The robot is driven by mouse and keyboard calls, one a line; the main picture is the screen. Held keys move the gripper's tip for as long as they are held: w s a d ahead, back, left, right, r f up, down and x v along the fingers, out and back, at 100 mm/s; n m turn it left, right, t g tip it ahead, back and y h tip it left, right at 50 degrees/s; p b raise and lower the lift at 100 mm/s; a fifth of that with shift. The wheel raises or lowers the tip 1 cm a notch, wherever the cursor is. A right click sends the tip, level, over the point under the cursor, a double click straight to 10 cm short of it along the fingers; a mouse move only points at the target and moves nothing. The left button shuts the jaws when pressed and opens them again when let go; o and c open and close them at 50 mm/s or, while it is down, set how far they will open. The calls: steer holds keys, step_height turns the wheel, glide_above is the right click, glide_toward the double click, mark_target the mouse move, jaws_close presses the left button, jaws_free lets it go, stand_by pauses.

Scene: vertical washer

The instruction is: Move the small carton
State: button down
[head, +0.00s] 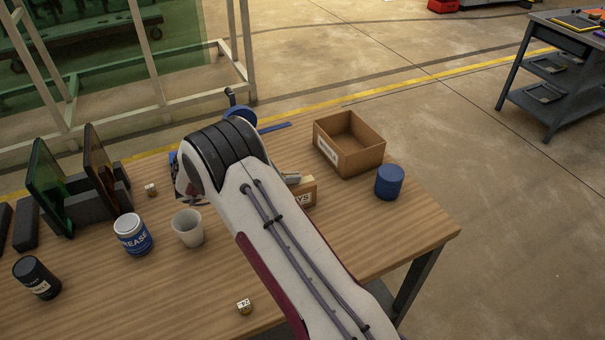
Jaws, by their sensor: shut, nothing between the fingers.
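A small brown carton (301,195) with dark letters ending in "YS" stands on the wooden table, partly hidden behind my arm; greyish things show at its top. A larger open brown box (349,146) with a white label stands behind it to the right, and looks empty. Two tiny pale cubes with dark marks also lie on the table, one at the left (151,189) and one near the front (244,306). I cannot tell for sure which of these is the small carton. My arm reaches over the table from the front; its gripper is hidden behind the arm's bulky joint.
A blue cylinder (389,182) stands near the table's right edge. A white cup (188,228), a grease can (133,234) and a dark can (37,278) stand at left, before upright panels (49,185). A blue object (240,114) lies behind my arm. The table's right front is clear.

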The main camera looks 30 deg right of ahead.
steer(key=a, duration=1.1)
steer(key=a+f, duration=0.1)
steer(key=a, duration=0.4)
steer(key=shift+s+a, duration=0.1)
steer(key=shift+a, duration=0.25)
steer(key=shift+r, duration=0.8)
steer(key=shift+d+r, duration=0.1)
steer(key=a, duration=1.2)
steer(key=shift+r, duration=0.3)
